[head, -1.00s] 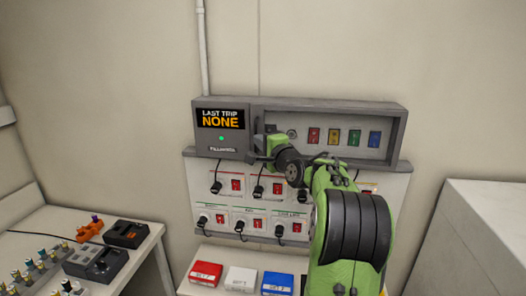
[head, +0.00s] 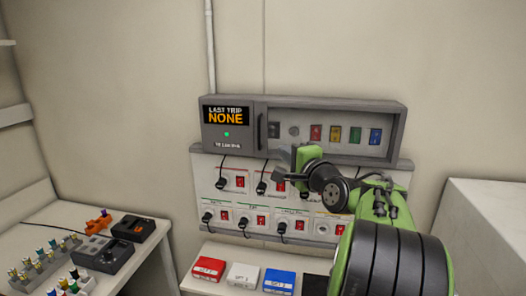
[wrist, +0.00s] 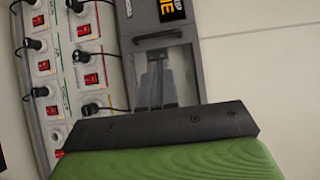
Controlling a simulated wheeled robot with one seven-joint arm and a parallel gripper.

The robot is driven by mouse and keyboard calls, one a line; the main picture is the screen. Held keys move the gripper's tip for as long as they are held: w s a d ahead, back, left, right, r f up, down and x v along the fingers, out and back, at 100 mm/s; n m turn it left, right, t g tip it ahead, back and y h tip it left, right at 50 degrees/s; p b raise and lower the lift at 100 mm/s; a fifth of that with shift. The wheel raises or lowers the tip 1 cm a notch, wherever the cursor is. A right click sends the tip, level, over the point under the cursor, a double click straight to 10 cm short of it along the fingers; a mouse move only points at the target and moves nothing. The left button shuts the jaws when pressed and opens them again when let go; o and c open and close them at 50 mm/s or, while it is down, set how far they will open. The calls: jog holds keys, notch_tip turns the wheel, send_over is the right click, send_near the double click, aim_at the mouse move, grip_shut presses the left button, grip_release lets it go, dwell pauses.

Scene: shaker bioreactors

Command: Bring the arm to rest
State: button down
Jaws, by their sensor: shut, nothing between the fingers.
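My green arm (head: 376,205) reaches in from the lower right in the head view. My gripper (head: 279,174) is in front of the upper row of the socket panel (head: 213,165), just below the grey control box (head: 288,104). In the wrist view the dark fingers of my gripper (wrist: 154,84) lie together, empty, in front of the box's grey door. The arm hides the right part of the socket panel.
The box display (head: 226,116) reads "LAST TRIP NONE". Red, white and blue cases (head: 243,275) stand below the panel. The left bench (head: 40,215) holds dark devices (head: 103,254) and several small vials. A white block (head: 490,235) stands at right.

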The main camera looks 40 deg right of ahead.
jog(key=a+f+n+g+y, duration=0.25)
jog(key=a+f+n, duration=0.2)
jog(key=a, duration=0.55)
jog(key=a+f+n+g+y, duration=0.25)
jog(key=a+n, duration=0.35)
jog(key=a, duration=0.4)
jog(key=s+a+f+n+g, duration=0.2)
jog(key=s+a+f+n, duration=0.1)
jog(key=s, duration=0.4)
jog(key=s+a+f+n+g, duration=0.2)
jog(key=s+a+f+n, duration=0.2)
jog(key=s, duration=0.3)
jog(key=s+a+f+n+g, duration=0.3)
jog(key=s+a+f, duration=0.1)
jog(key=s, duration=0.2)
jog(key=shift+s+f, duration=0.35)
jog(key=shift+s, duration=0.05)
jog(key=shift+n, duration=0.25)
